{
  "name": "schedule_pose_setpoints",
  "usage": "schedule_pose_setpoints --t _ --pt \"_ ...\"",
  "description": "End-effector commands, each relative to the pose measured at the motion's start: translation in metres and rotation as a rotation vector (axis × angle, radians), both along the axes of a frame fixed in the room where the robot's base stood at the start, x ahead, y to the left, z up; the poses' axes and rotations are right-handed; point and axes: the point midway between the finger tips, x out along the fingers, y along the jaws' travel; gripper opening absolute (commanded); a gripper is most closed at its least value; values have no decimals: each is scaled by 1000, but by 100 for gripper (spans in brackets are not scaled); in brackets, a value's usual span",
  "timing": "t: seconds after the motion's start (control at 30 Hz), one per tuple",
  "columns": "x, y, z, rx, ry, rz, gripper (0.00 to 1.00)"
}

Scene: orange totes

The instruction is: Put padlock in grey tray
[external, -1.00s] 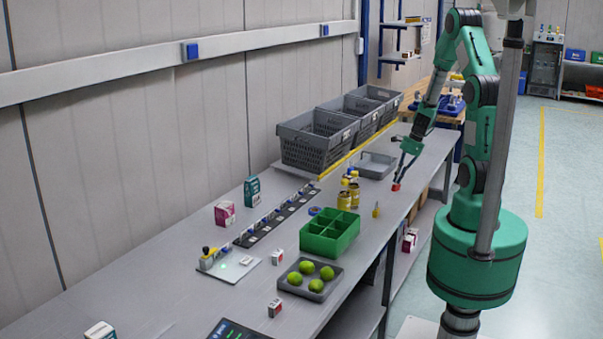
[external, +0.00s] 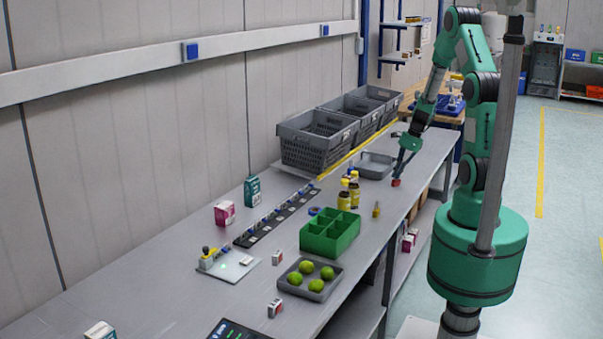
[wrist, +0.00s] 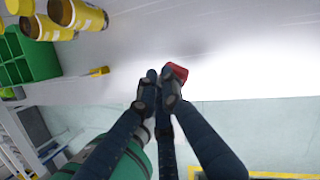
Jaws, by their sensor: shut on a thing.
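The red padlock (external: 396,183) is at the tips of my gripper (external: 399,174), near the front edge of the grey workbench. In the wrist view the padlock (wrist: 178,71) shows as a small red block at the fingertips, partly hidden by the fingers. My gripper (wrist: 160,84) is shut on it. I cannot tell how far the padlock is above the bench. The grey tray (external: 364,172) lies on the bench just behind and left of my gripper. It is shallow and looks empty.
Yellow bottles (external: 344,200), a yellow-handled tool (external: 376,210) and a green divided box (external: 330,244) stand nearer the camera. Large grey crates (external: 308,155) line the wall behind the tray. The bench between gripper and tray looks clear.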

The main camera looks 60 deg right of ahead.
Motion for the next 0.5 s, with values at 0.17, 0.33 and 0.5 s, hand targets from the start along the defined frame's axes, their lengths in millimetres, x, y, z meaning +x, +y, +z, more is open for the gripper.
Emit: schedule_pose_setpoints --t 0.17,0.33,0.5 --pt "16 -29 18 7 31 -157 0" --pt "33 -60 34 18 59 -337 0" --pt "50 -90 50 32 80 -520 0"
